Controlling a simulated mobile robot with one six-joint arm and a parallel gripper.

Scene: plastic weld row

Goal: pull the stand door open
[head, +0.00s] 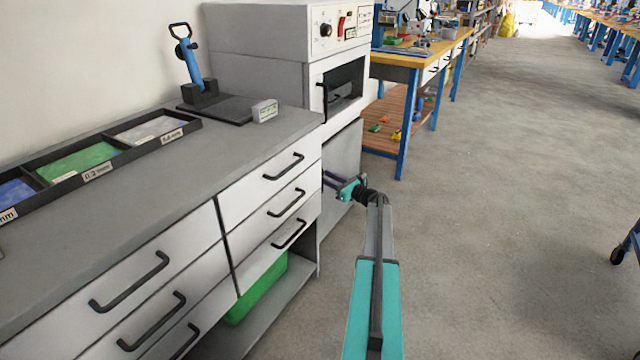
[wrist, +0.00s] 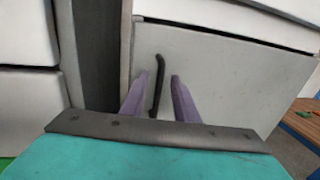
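The stand door (head: 345,150) is a plain grey panel below the white oven-like machine, and it looks shut. In the wrist view the door (wrist: 235,85) fills the middle and right. Its black upright bar handle (wrist: 158,78) is near the door's left edge. My gripper (head: 328,180) is in front of the door in the head view, where it hides the handle. In the wrist view its two purple fingers (wrist: 158,75) are apart, one on each side of the handle, with a gap to it on both sides. Whether the fingertips reach past the bar is unclear.
A grey-topped drawer bench (head: 215,150) with black handles stands left of the stand. The white machine (head: 290,45) sits above the door. A wooden workbench (head: 402,150) with blue legs is beyond.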

